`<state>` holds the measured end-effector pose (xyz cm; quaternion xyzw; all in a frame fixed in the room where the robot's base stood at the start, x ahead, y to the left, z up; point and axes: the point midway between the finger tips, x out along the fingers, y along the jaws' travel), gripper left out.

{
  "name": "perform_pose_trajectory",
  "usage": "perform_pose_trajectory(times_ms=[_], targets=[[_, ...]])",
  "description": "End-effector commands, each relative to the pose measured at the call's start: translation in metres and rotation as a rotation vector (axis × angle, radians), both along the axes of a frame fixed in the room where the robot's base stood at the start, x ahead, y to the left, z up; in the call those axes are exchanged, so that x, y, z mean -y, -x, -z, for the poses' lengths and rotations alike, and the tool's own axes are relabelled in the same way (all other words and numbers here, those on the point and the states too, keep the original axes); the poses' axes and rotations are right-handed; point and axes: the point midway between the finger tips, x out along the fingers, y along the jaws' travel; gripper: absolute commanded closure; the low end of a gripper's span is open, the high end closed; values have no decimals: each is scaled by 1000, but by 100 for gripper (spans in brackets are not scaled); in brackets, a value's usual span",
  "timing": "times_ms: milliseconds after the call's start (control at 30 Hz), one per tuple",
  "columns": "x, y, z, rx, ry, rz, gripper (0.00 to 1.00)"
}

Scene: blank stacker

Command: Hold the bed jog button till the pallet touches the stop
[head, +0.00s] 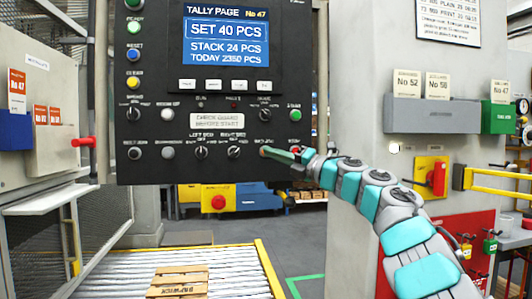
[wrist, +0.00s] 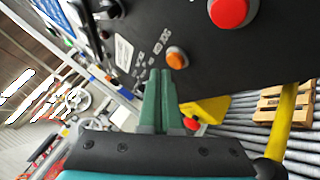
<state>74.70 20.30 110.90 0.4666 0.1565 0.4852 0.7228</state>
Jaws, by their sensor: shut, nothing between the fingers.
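The dark control panel (head: 220,105) hangs upright at the top of the head view. Near its lower right is a small orange button (head: 264,152), which I take for the bed jog button; its label is too small to read. The button (wrist: 177,58) shows clearly in the wrist view. My gripper (head: 272,153) is shut and empty, its green fingertips (wrist: 161,74) close beside the button. I cannot tell whether they touch it. The wooden pallet (head: 180,282) lies on the roller bed (head: 115,277); it also shows in the wrist view (wrist: 285,104). I cannot make out the stop.
A larger red button (wrist: 228,12) sits near the orange one. Knobs (head: 234,152) and lamps crowd the panel's lower rows. A yellow rail (head: 268,270) edges the bed's right side. A grey pillar (head: 350,220) and a red-handled yellow switch (head: 432,177) stand right.

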Motion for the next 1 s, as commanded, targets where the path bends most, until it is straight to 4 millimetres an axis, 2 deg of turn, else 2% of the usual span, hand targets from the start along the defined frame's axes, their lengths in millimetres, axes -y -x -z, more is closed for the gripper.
perform_pose_trajectory(times_ms=[200,1000], targets=[[-1,-6,0,-2,-2,0,100],[-3,-11,-1,0,-1,-1,100]])
